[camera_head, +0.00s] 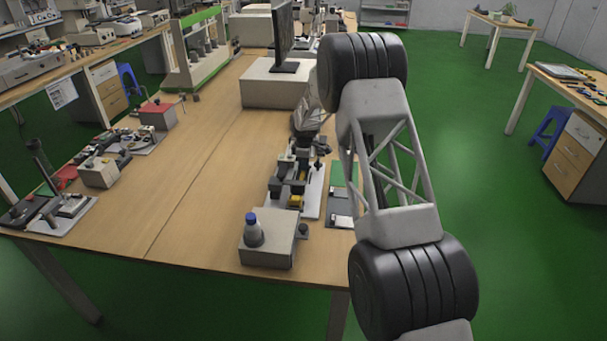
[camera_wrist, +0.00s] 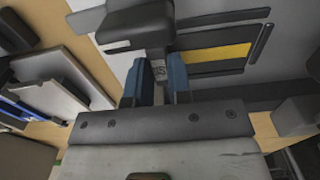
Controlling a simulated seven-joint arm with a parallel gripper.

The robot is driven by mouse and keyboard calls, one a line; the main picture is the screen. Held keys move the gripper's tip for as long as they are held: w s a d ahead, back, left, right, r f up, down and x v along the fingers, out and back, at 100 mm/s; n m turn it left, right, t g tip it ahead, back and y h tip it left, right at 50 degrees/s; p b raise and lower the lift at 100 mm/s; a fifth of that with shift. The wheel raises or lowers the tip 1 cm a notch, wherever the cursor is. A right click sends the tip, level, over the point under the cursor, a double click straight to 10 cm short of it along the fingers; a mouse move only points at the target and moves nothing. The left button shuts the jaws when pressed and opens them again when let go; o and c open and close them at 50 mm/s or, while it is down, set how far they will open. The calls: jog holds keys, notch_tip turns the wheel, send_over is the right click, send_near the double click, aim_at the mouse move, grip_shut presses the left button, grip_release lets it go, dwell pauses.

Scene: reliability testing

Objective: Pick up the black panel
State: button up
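In the wrist view, my gripper (camera_wrist: 156,75) shows two blue fingers set apart. A dark block (camera_wrist: 135,25) lies just beyond the fingertips. A flat dark panel (camera_wrist: 213,50) with a yellow strip is to the right of the fingers. I cannot tell for certain which dark piece is the black panel. In the head view, the fixture (camera_head: 292,180) with black, green and yellow parts stands on a white plate; my gripper is small and mostly hidden behind my arm there.
A grey box (camera_head: 268,240) with a blue-capped bottle (camera_head: 253,230) stands at the table's front edge. A monitor (camera_head: 283,35) stands on a white box (camera_head: 275,85) behind. More devices (camera_head: 100,172) are at the left. The middle of the wooden table (camera_head: 190,190) is clear.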

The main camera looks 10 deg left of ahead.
grip_shut()
jog(key=shift+r, duration=0.15)
jog(key=shift+r, duration=2.3)
jog(key=shift+r, duration=0.1)
